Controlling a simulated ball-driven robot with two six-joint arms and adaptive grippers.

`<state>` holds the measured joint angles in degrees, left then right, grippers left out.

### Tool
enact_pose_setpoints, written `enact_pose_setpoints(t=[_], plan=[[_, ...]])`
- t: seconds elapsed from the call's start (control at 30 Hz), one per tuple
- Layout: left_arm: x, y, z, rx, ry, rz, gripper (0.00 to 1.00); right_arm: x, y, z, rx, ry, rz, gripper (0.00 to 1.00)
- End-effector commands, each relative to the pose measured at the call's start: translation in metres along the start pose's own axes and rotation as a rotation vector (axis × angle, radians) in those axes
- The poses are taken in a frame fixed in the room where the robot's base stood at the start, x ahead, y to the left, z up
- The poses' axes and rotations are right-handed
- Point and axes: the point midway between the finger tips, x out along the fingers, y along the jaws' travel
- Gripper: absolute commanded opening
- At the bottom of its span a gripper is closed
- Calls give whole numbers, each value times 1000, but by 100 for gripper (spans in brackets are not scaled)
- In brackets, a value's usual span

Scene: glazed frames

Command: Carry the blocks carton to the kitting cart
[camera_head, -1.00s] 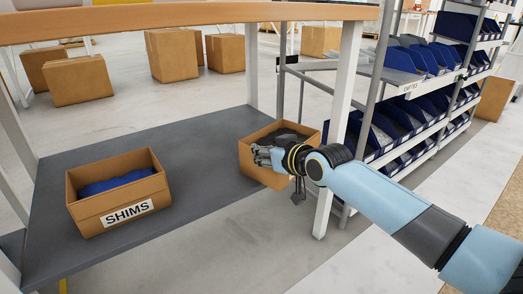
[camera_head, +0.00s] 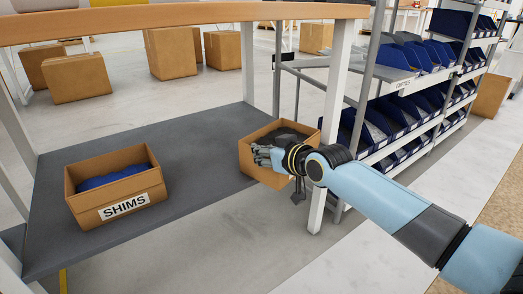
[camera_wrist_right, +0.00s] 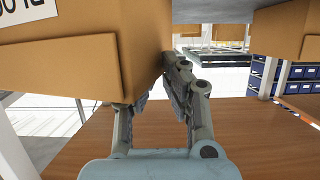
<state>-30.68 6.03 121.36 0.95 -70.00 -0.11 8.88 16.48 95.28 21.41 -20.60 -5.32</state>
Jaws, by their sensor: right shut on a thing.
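An open brown carton (camera_head: 250,160) with dark grey contents stands at the right end of the grey lower shelf (camera_head: 200,190). I cannot read a label on it in the head view. My right gripper (camera_head: 265,156) is at its near side, shut on the carton's wall. In the right wrist view the gripper (camera_wrist_right: 155,98) is against the corner of a carton (camera_wrist_right: 75,65), with part of a white label at top left; its fingertips are partly hidden. My left gripper is out of view. I cannot make out a kitting cart.
A carton labelled SHIMS (camera_head: 100,212) with blue contents stands on the left of the shelf. A white table leg (camera_head: 333,110) rises just behind my right wrist. A rack of blue bins (camera_head: 405,115) stands at right. Closed boxes (camera_head: 170,54) stand on the floor behind.

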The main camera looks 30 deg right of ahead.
Motion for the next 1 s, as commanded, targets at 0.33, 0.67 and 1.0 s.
enact_pose_setpoints(t=[0.33, 0.67, 1.0], plan=[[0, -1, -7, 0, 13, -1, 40, 0, 0, 1, 2, -1, 0, 24], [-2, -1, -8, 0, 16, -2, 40, 0, 0, 0, 0, 0, 0, 33], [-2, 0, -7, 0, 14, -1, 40, -49, 1, 2, -5, -3, -1, 33]])
